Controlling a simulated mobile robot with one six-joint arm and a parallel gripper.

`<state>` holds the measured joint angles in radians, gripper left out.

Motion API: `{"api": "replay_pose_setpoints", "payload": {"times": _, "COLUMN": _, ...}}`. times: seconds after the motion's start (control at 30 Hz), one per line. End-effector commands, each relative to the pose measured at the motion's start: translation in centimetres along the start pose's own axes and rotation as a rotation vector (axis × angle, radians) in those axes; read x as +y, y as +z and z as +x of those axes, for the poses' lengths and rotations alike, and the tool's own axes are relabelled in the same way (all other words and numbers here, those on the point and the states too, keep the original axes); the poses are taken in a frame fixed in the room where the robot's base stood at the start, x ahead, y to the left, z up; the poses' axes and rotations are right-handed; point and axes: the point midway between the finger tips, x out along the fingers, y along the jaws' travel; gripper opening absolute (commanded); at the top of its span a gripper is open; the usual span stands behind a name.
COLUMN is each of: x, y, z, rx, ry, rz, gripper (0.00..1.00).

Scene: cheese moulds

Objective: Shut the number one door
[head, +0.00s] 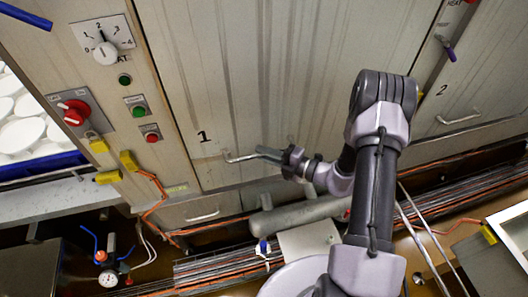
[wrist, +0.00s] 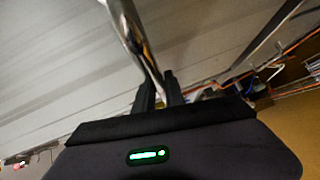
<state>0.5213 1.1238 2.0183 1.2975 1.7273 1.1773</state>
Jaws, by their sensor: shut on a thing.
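The number one door (head: 215,80) is a tall pale panel marked "1" near its lower left. Its metal bar handle (head: 238,158) sticks out low on the door. My gripper (head: 268,153) is shut on the handle's right part. In the wrist view the shiny handle (wrist: 132,35) runs down between the two dark fingers of my gripper (wrist: 158,88), with the pale door face (wrist: 60,60) behind. The door looks close to its frame, but I cannot tell whether it is fully flush. My arm hides the door's lower right part.
A control post with a dial (head: 105,52), a red switch (head: 74,113) and buttons stands left of the door. The number two door (head: 465,95) with its own handle (head: 460,118) is at right. Pipes and cables (head: 225,275) run below. White rounds (head: 22,135) lie at far left.

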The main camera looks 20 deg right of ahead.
Motion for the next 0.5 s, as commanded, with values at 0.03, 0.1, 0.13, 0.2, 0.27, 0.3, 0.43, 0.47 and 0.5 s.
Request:
{"api": "replay_pose_setpoints", "payload": {"times": 0.03, "x": -0.57, "y": -0.22, "z": -0.03, "rx": 0.004, "ry": -0.008, "rz": 0.004, "gripper": 0.00}}
{"api": "replay_pose_setpoints", "payload": {"times": 0.1, "x": -0.63, "y": -0.25, "z": -0.03, "rx": 0.004, "ry": -0.009, "rz": 0.005, "gripper": 0.00}}
{"api": "replay_pose_setpoints", "payload": {"times": 0.13, "x": -0.65, "y": -0.26, "z": -0.04, "rx": 0.004, "ry": -0.010, "rz": 0.005, "gripper": 0.00}}
{"api": "replay_pose_setpoints", "payload": {"times": 0.2, "x": -0.70, "y": -0.29, "z": -0.05, "rx": 0.004, "ry": -0.011, "rz": 0.006, "gripper": 0.00}}
{"api": "replay_pose_setpoints", "payload": {"times": 0.27, "x": -0.75, "y": -0.31, "z": -0.05, "rx": 0.004, "ry": -0.012, "rz": 0.006, "gripper": 0.00}}
{"api": "replay_pose_setpoints", "payload": {"times": 0.3, "x": -0.77, "y": -0.32, "z": -0.05, "rx": 0.004, "ry": -0.012, "rz": 0.007, "gripper": 0.00}}
{"api": "replay_pose_setpoints", "payload": {"times": 0.43, "x": -0.74, "y": -0.31, "z": -0.05, "rx": 0.004, "ry": -0.011, "rz": 0.007, "gripper": 0.36}}
{"api": "replay_pose_setpoints", "payload": {"times": 0.47, "x": -0.71, "y": -0.29, "z": -0.05, "rx": 0.004, "ry": -0.010, "rz": 0.007, "gripper": 0.36}}
{"api": "replay_pose_setpoints", "payload": {"times": 0.5, "x": -0.66, "y": -0.27, "z": -0.04, "rx": 0.004, "ry": -0.010, "rz": 0.006, "gripper": 0.36}}
